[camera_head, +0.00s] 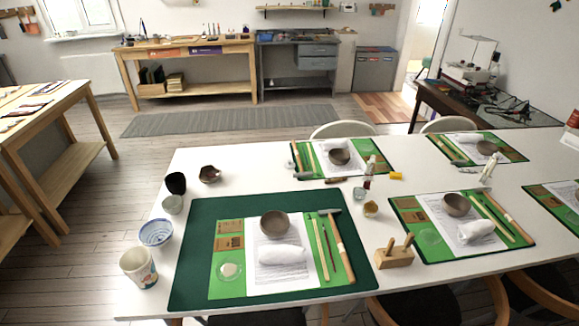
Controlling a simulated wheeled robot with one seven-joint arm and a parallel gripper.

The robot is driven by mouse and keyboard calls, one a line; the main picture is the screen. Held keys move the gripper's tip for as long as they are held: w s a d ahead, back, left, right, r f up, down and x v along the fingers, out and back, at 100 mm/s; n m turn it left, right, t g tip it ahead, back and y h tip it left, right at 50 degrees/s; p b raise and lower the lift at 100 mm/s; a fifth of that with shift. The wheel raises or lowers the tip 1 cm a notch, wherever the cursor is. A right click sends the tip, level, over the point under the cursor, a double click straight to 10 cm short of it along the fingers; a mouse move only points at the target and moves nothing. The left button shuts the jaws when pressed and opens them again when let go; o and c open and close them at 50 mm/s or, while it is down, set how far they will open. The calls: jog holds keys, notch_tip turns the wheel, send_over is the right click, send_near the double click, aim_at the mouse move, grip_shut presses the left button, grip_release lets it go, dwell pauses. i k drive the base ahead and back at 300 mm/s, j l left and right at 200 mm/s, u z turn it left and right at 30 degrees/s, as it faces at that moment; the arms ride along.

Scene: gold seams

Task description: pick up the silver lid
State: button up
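I cannot make out a silver lid for certain in the head view. A small pale glass jar (359,193) stands near the middle of the white table (180,225), beside a small amber dish (371,209). A small bottle (368,174) stands just behind the jar. These things are too small to tell whether any of them bears a silver lid. My gripper and arm are not in view.
A dark green mat (190,290) holds a brown bowl (275,223), a white bundle (282,254) and tools. Cups and bowls line the left edge, including a blue-patterned bowl (156,232). A wooden block (394,257) stands right of the mat. Chairs crowd the front edge.

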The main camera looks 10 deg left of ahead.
aim_at(290, 165)
jog(key=u, duration=0.65)
jog(key=j+u, duration=0.35)
jog(key=u, duration=0.15)
jog(key=j+u, duration=0.35)
jog(key=u, duration=0.15)
jog(key=j+u, duration=0.35)
jog(key=u, duration=0.15)
jog(key=i+j+u, duration=1)
jog(key=i, duration=0.3)
jog(key=i+z, duration=0.3)
jog(key=i+j+z, duration=0.3)
jog(key=i, duration=0.2)
jog(key=i+l+z, duration=0.2)
jog(key=z, duration=0.2)
jog(key=i+l+z, duration=0.1)
jog(key=i+z, duration=0.6)
jog(key=z, duration=0.15)
jog(key=i+z, duration=0.4)
jog(key=i+j+z, duration=0.1)
jog(key=i+z, duration=0.2)
jog(key=i, duration=3.1)
